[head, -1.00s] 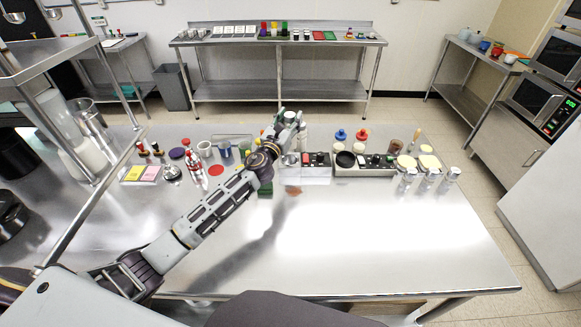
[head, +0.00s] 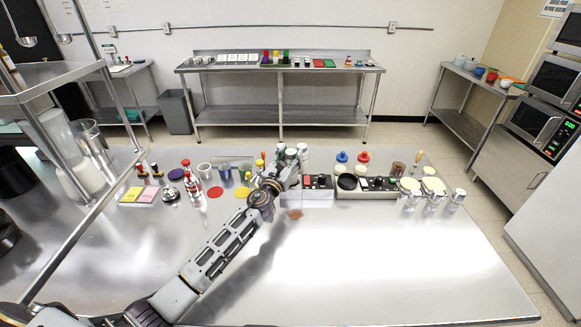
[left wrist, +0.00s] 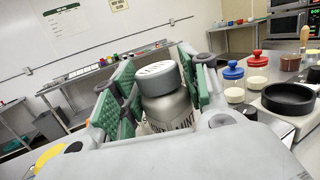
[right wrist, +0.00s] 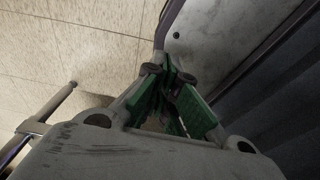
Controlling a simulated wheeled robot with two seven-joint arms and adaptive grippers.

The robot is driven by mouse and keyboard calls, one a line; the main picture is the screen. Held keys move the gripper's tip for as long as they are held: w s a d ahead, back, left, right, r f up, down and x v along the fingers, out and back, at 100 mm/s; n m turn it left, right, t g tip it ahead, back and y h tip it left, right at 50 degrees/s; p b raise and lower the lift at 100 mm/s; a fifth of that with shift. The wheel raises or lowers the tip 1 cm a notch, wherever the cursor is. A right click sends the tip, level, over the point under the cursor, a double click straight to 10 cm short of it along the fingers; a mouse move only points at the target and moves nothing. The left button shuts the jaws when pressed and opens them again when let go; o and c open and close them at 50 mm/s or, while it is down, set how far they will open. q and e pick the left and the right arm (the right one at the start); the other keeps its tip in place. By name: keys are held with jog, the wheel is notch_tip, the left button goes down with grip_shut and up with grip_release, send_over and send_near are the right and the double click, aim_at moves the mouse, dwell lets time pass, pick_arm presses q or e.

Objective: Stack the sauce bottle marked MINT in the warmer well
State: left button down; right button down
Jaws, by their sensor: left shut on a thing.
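The bottle marked MINT (left wrist: 172,112) has a grey cap and a pale body. It stands roughly upright between the green finger pads of my left gripper (left wrist: 155,95), which is shut on it. Its lower part is hidden by the gripper. In the head view my left gripper (head: 290,160) is over the far middle of the counter. A round black well (head: 348,182) sits in a steel unit to its right. It also shows in the left wrist view (left wrist: 288,99), right of the bottle and apart from it. My right gripper (right wrist: 170,100) looks shut and empty above the floor.
A steel box with a red item (head: 318,183) stands close right of my left gripper. Bottles with blue (head: 342,157) and red caps stand behind the well. Several steel canisters (head: 432,200) stand farther right. The counter's front right (head: 420,265) is clear.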

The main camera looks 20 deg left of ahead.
pick_arm(q)
jog(key=shift+r, duration=0.1)
jog(key=shift+f+b, duration=0.6)
jog(key=shift+f, duration=0.45)
jog(key=shift+f+b, duration=0.4)
jog(key=shift+f, duration=0.5)
pick_arm(e)
jog(key=shift+w+d+f, duration=0.85)
jog(key=shift+d+f, duration=0.2)
jog(key=shift+d, duration=0.1)
